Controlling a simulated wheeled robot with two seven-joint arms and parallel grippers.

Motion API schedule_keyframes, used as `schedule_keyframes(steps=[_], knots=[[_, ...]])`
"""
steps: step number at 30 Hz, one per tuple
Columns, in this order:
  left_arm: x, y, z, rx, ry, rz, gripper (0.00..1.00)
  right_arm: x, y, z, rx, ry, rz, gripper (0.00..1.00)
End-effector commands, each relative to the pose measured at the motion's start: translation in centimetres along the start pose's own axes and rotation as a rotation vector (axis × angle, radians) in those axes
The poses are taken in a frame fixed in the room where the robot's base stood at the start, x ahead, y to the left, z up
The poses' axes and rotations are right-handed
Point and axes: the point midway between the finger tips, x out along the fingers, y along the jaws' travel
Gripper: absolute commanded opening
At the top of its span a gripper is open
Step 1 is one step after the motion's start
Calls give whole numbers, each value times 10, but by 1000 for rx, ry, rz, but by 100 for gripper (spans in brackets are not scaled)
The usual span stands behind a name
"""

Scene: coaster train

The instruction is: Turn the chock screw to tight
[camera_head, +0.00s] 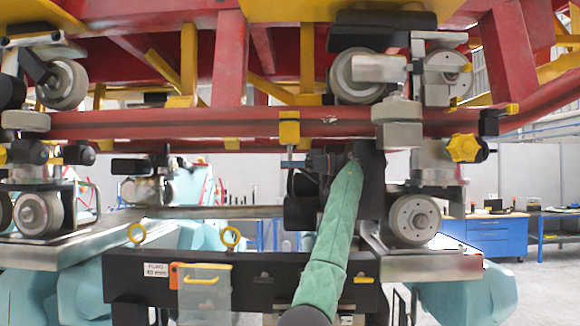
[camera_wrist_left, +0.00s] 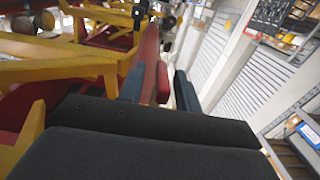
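A yellow chock block (camera_head: 289,130) sits on the red rail in the middle of the head view. A thin metal screw (camera_head: 290,153) hangs from its underside, with a small crossbar at its lower end. My left gripper (camera_head: 312,162) is just right of the screw's lower end, below the rail, its fingers pointing left. I cannot tell whether it touches the crossbar. In the left wrist view its two blue-grey fingers (camera_wrist_left: 160,80) stand apart, with red showing between them. No screw can be made out there. My right gripper is not in view.
The red rail (camera_head: 200,124) runs across above my left gripper. Train wheels (camera_head: 413,220) and metal brackets stand close on the right. A black beam (camera_head: 250,272) with yellow eye rings and a clear box (camera_head: 204,290) is below. A yellow knob (camera_head: 463,148) is farther right.

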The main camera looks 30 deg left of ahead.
Motion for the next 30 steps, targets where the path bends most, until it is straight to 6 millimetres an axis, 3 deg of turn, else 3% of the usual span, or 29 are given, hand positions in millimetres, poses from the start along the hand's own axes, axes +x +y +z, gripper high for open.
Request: schedule_keyframes(steps=[10,12,15,21,30], knots=[[-7,0,3,2,-1,0,33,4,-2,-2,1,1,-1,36],[-15,0,4,2,-1,1,33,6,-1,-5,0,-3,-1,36],[-30,0,4,1,0,2,33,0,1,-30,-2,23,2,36],[-58,1,3,3,0,1,33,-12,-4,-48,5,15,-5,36],[-78,1,2,1,0,0,33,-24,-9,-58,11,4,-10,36]])
